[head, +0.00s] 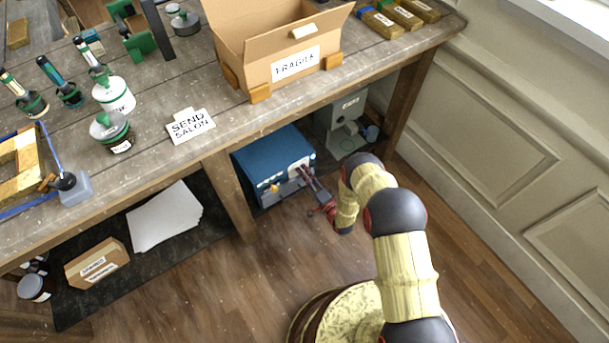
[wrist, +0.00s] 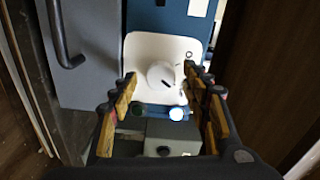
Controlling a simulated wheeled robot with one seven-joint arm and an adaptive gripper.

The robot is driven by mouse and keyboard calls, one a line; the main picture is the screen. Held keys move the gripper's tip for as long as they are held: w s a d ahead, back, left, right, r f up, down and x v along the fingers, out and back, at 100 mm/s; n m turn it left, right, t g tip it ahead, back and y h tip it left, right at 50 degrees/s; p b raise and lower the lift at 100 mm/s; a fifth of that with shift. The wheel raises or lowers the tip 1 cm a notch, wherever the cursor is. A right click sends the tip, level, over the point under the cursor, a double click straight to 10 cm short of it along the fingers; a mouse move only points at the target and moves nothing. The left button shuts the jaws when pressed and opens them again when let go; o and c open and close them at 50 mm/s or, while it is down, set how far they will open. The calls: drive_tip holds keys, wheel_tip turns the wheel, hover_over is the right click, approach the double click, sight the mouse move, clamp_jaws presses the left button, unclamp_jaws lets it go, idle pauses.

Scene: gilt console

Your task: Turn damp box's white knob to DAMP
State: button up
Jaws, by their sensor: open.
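The damp box appears to be the blue box (head: 270,160) under the bench in the head view. In the wrist view its white knob (wrist: 160,74) sits on a pale rounded plate (wrist: 140,48), with a dark mark toward its lower right. A small ring mark shows at the plate's upper right; I cannot read any DAMP lettering. My gripper (wrist: 161,80) is open, its fingers left and right of the knob in the picture. I cannot tell whether either finger touches it. In the head view my gripper (head: 308,178) is at the box's front.
A grey-green device (head: 346,128) stands right of the blue box. A bench leg (head: 230,190) is close on the left. A grey panel with a dark handle (wrist: 65,40) is left in the wrist view. Floor is clear in front.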

drive_tip(key=v, duration=1.2)
idle(0.5)
